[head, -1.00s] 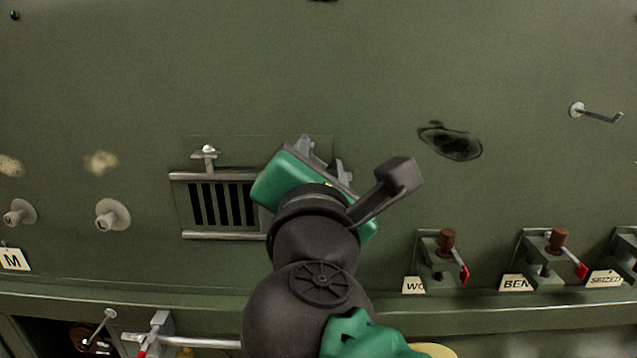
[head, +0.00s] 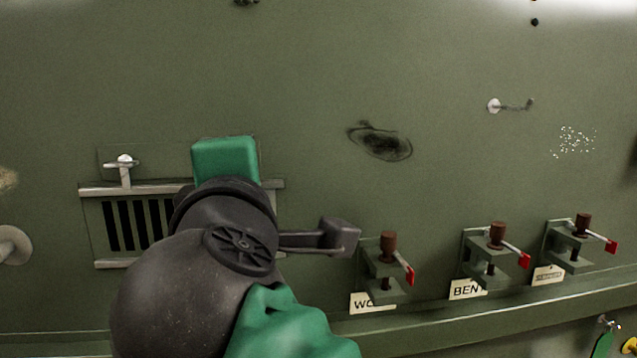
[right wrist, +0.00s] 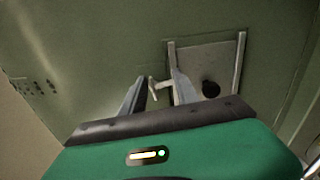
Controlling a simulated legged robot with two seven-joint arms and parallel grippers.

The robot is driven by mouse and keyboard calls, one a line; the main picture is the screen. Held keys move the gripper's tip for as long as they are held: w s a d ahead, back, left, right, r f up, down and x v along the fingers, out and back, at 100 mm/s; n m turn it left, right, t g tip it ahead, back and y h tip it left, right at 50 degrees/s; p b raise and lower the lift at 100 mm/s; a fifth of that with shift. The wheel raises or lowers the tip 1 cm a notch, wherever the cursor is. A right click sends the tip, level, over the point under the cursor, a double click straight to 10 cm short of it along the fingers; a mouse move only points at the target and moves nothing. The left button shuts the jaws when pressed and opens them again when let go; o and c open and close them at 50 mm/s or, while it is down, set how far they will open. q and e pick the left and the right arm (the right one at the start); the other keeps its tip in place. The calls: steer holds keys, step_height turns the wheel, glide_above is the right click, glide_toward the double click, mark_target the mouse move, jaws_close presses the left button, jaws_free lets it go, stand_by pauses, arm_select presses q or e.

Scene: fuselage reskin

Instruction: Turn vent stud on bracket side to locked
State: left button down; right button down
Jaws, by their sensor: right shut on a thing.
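The vent (head: 140,224) has dark slots between two pale rails on the green skin. A small pale T-shaped stud (head: 124,162) stands at its upper left. My right gripper (head: 226,160) covers the vent's upper right, and its fingers are hidden in the head view. In the right wrist view, my right gripper (right wrist: 158,80) has its two fingers on either side of a pale stud with a crossbar (right wrist: 155,88), shut on it. This stud is on the side toward the brackets. Its exact turn is hard to tell. My left gripper is not in view.
Several brackets (head: 384,262) with brown knobs and red-tipped levers stand to the right, above labels (head: 372,303) and a ledge (head: 480,306). A framed panel (right wrist: 205,65) shows in the wrist view.

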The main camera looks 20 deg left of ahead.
steer(key=shift+a+f+m, duration=0.2)
steer(key=shift+f+m, duration=0.3)
steer(key=c, duration=1.3)
jaws_free()
steer(key=shift+c, duration=0.2)
steer(key=o, duration=0.4)
steer(key=shift+d+r, duration=0.1)
steer(key=shift+r, duration=0.15)
